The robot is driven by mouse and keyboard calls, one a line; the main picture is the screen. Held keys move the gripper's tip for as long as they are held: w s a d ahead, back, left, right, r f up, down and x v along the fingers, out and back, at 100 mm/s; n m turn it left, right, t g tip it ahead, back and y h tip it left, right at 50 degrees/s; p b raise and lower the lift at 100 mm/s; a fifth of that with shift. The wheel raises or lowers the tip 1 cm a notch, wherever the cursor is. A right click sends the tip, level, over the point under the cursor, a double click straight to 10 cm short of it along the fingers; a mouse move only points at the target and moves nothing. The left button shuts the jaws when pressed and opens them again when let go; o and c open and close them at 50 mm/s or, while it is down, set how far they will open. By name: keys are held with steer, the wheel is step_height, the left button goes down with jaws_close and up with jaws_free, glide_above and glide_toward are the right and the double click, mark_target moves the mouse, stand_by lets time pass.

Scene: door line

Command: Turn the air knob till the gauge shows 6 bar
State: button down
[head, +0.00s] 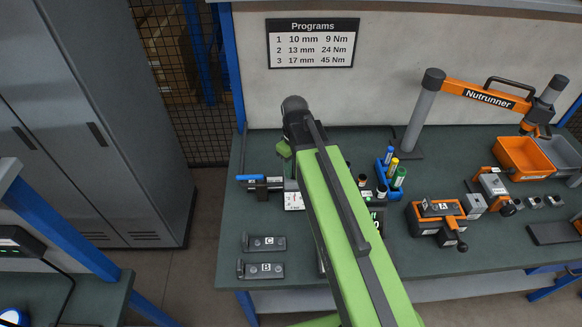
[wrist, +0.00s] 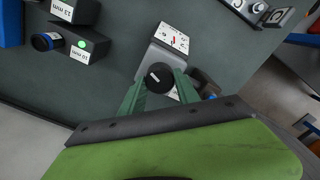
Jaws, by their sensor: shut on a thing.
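The air knob (wrist: 160,77) is black with a pale mark and sits on a grey unit. My gripper (wrist: 158,83) is shut on it, with one green finger on each side in the wrist view. The gauge (wrist: 172,39) is a white face with a red needle beside the knob; its figures are too small to read. In the head view the gauge (head: 293,200) shows just left of my green arm, its needle also unreadable.
A blue-handled part (head: 256,178) lies left of the gauge. Blocks C (head: 264,243) and B (head: 261,270) stand at the front left. A blue rack (head: 388,181) of bottles and an orange fixture A (head: 437,218) stand right of my arm. Socket boxes (wrist: 75,42) show in the wrist view.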

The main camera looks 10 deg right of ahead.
steer(key=m, duration=0.7)
steer(key=shift+s+d, duration=0.1)
steer(key=shift+s, duration=0.05)
steer(key=m, duration=0.6)
steer(key=shift+m, duration=0.3)
steer(key=c, duration=0.9)
jaws_free()
step_height(320, 180, up, 18)
steer(key=p, duration=1.7)
steer(key=shift+f, duration=0.25)
